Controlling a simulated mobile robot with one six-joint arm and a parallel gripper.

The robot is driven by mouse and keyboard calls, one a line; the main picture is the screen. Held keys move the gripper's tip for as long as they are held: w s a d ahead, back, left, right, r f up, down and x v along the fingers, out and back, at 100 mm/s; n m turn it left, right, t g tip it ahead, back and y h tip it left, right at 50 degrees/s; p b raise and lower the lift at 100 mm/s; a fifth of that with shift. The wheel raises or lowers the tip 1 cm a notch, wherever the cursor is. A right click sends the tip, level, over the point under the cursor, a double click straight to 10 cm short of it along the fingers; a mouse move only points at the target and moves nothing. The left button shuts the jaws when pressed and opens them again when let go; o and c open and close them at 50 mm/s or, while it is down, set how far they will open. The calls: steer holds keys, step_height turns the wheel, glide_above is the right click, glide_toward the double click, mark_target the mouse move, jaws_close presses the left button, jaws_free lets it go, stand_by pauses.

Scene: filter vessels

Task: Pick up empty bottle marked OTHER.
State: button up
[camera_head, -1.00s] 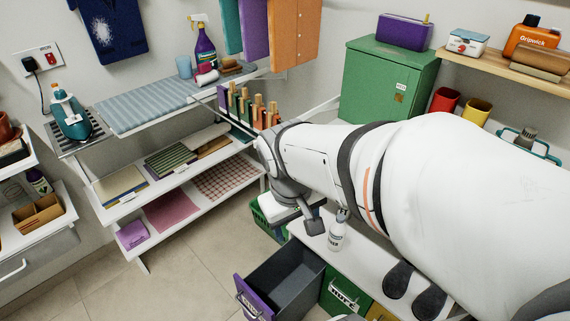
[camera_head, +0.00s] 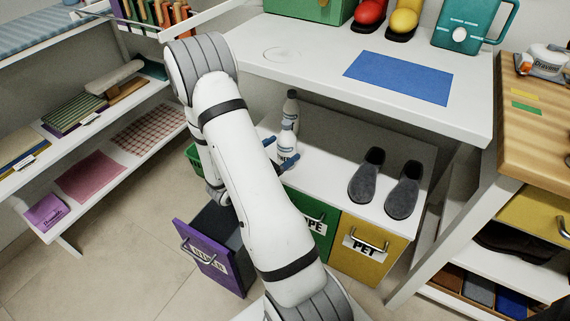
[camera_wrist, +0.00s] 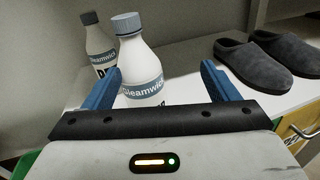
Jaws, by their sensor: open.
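The nearer bottle (camera_head: 286,143) is large in the wrist view (camera_wrist: 135,58), between and just beyond my blue fingers. The farther bottle (camera_head: 291,106) stands behind it, to its left in the wrist view (camera_wrist: 98,44), with a dark mark partly showing. The lower label of the nearer bottle is mostly hidden by my gripper, so I cannot read OTHER on either. My gripper (camera_wrist: 162,76) is open, its fingers at either side of the nearer bottle, with no clear grip.
Grey slippers (camera_head: 384,181) stand right of the bottles. Below are an open purple drawer (camera_head: 207,262), a green drawer (camera_head: 312,208) and a yellow PET drawer (camera_head: 366,250). A white table (camera_head: 300,66) with a blue mat (camera_head: 399,78) overhangs behind.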

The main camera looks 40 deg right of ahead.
mark_target(283, 152)
steer(key=f, duration=0.1)
steer(key=w+f+n+t, duration=0.1)
steer(key=f, duration=0.1)
steer(key=shift+w+f+n+t+b, duration=0.15)
steer(key=shift+f+n+t+b, duration=0.15)
steer(key=shift+b, duration=0.05)
steer(key=shift+w+d+f, duration=0.1)
steer(key=shift+w+f, duration=0.05)
steer(key=shift+f, duration=0.1)
steer(key=b+x, duration=0.1)
steer(key=x, duration=0.4)
steer(key=w+b+x, duration=0.1)
steer(key=x, duration=0.1)
steer(key=shift+d+f+b, duration=0.1)
steer(key=shift+d+b, duration=0.05)
steer(key=shift+b, duration=0.2)
steer(key=shift+w, duration=0.1)
steer(key=shift+c, duration=0.3)
